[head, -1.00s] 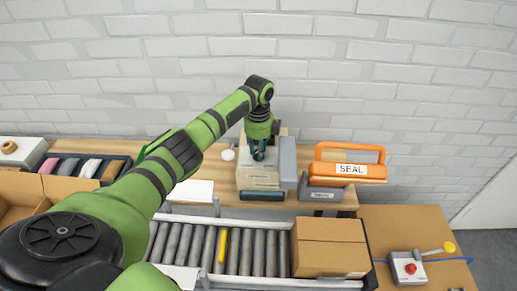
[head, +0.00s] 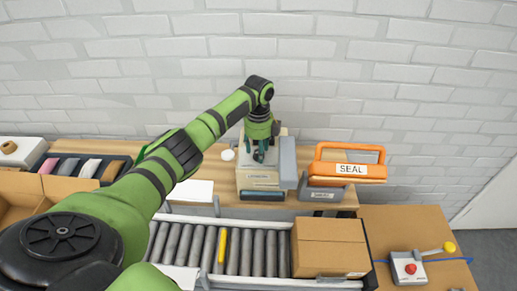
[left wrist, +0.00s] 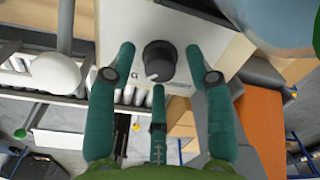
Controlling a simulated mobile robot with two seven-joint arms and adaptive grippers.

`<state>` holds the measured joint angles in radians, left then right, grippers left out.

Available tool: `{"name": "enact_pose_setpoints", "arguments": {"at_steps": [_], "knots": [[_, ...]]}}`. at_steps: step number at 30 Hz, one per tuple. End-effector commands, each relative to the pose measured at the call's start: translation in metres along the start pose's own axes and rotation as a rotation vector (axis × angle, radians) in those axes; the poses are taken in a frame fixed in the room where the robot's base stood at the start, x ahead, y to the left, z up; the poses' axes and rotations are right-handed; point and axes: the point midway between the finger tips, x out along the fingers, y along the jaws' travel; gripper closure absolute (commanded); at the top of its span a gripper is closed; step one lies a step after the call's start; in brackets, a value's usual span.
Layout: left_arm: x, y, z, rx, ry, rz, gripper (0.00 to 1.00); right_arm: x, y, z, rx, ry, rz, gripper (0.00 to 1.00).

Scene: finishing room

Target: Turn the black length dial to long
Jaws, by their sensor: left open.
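The black length dial (left wrist: 159,61) is a round knob with a pale pointer mark, on the top face of the pale tape machine (left wrist: 185,25). In the left wrist view it lies between and just beyond the fingers of my left gripper (left wrist: 158,70), with gaps on both sides. The gripper is open and empty. In the head view the left gripper (head: 260,152) is over the machine (head: 259,180) and hides the dial. The print by the dial is too small to read. My right gripper is not in view.
A grey upright plate (head: 288,162) stands close on the machine's right side. The orange SEAL machine (head: 347,163) is further right. A roller conveyor (head: 258,250) with a carton (head: 329,247) runs in front. A white ball-like object (head: 228,154) is at the left.

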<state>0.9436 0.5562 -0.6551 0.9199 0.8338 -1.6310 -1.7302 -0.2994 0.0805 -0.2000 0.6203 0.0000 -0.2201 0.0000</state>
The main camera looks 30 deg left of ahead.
Motion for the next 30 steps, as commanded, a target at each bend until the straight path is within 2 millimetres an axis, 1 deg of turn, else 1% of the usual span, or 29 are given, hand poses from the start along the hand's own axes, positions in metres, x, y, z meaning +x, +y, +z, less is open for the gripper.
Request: {"name": "enact_pose_setpoints", "arguments": {"at_steps": [4,7,15,18,21,25,30], "knots": [[-0.007,-0.001,0.001,0.0,-0.001,-0.004,0.48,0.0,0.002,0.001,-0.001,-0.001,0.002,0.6],[-0.021,-0.001,0.001,-0.001,-0.002,-0.005,0.48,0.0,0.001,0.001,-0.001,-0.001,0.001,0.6],[-0.079,-0.001,0.001,-0.001,-0.002,-0.005,0.48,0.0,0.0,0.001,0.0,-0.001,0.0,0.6],[-0.097,-0.001,0.0,0.001,-0.001,-0.003,0.48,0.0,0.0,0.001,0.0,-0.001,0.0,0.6],[-0.11,-0.001,0.0,0.0,0.0,-0.002,0.48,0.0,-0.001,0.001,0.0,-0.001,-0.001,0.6],[-0.118,0.0,0.0,0.0,0.0,0.0,0.48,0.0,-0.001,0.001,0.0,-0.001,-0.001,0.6],[-0.12,0.0,0.0,0.0,0.0,0.001,0.48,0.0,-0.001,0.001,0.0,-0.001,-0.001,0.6]]}}
